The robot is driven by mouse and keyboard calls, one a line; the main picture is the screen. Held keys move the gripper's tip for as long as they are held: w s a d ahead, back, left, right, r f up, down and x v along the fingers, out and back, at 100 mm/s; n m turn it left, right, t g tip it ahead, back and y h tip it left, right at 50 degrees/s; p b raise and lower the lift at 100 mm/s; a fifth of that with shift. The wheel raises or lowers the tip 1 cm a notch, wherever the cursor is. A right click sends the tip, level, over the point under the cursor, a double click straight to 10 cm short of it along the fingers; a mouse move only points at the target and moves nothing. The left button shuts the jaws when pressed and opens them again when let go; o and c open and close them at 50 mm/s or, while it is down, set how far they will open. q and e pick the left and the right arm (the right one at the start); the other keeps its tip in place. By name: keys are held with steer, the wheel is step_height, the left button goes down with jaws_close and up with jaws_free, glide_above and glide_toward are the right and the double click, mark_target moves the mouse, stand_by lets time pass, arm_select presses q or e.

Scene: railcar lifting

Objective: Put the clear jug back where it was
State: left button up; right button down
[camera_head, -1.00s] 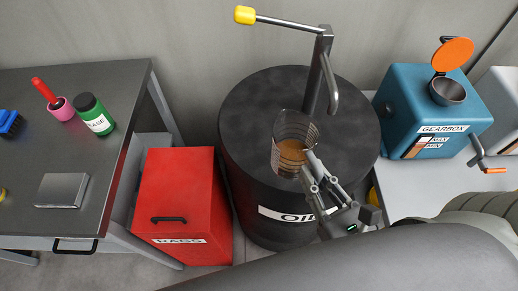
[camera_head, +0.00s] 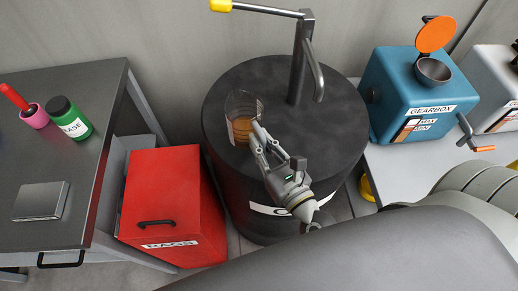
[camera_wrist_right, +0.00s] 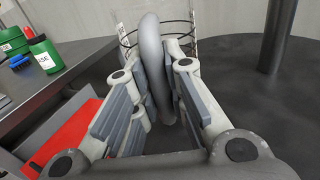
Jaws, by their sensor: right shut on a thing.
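The clear jug (camera_head: 243,118) holds some amber-brown liquid and has dark marking rings. It is upright over the left part of the black oil drum's top (camera_head: 340,125), to the left of the pump spout (camera_head: 315,75). I cannot tell whether its base touches the drum top. My right gripper (camera_head: 259,134) is shut on the jug's handle, at the jug's right side. In the right wrist view the grey handle (camera_wrist_right: 151,58) stands between the two fingers, with the jug's ringed wall (camera_wrist_right: 180,28) behind it. My left gripper is not in view.
The pump's crank with a yellow knob (camera_head: 221,5) reaches over the drum's back. A blue gearbox (camera_head: 410,95) with an open orange lid stands right on a grey bench. A red rags bin (camera_head: 172,200) and a dark worktable (camera_head: 60,150) are left. The drum top's right part is clear.

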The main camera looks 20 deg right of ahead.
steer(key=shift+w+a+f, duration=0.1)
steer(key=shift+w+f, duration=0.35)
steer(key=shift+f, duration=0.1)
step_height(320, 180, down, 2)
steer(key=shift+w+a+f, duration=0.1)
steer(key=shift+a+f, duration=0.05)
steer(key=shift+f, duration=0.5)
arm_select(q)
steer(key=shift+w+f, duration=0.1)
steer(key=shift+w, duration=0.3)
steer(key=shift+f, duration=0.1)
arm_select(e)
steer(key=shift+f, duration=0.1)
steer(key=shift+f+b, duration=0.15)
steer(key=shift+b, duration=0.15)
steer(key=c, duration=1.5)
jaws_free()
